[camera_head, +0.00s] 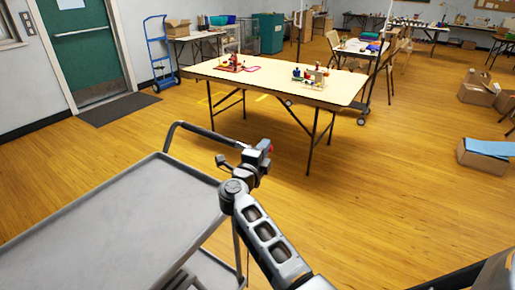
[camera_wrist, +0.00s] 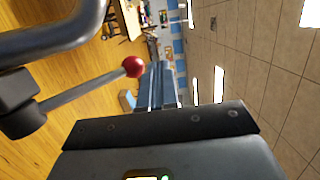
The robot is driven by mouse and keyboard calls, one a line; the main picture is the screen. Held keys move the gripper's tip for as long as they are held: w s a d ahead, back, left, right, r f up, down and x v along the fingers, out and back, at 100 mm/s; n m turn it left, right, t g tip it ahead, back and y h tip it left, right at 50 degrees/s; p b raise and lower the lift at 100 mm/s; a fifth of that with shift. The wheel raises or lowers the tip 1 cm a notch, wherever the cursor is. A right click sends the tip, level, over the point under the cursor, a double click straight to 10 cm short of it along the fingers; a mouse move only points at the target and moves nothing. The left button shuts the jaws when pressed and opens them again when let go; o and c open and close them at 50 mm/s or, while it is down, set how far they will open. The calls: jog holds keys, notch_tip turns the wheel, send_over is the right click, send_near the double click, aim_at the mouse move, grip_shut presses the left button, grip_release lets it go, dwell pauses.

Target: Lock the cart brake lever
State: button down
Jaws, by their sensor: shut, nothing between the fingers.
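The grey cart (camera_head: 110,215) stands at the lower left in the head view, with its bent dark push handle (camera_head: 200,133) at the far end. In the wrist view, the brake lever is a grey rod (camera_wrist: 85,92) running from a dark block (camera_wrist: 18,105) on the handle tube (camera_wrist: 55,38) to a red ball knob (camera_wrist: 133,67). My gripper (camera_wrist: 157,75) is shut and empty. Its fingers appear just right of the knob; I cannot tell whether they touch it. In the head view my gripper (camera_head: 262,153) is by the handle's right end, partly hiding the lever.
A folding table (camera_head: 275,82) with small colourful items stands beyond the cart. A blue hand truck (camera_head: 160,60) is by the green door (camera_head: 80,45). Cardboard boxes (camera_head: 478,95) lie at the right. The wooden floor between cart and table is clear.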

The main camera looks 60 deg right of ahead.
jog(key=shift+w+d+f, duration=0.1)
jog(key=shift+d+f, duration=0.35)
jog(key=shift+d, duration=0.35)
jog(key=shift+d+f, duration=0.45)
jog(key=shift+d, duration=0.35)
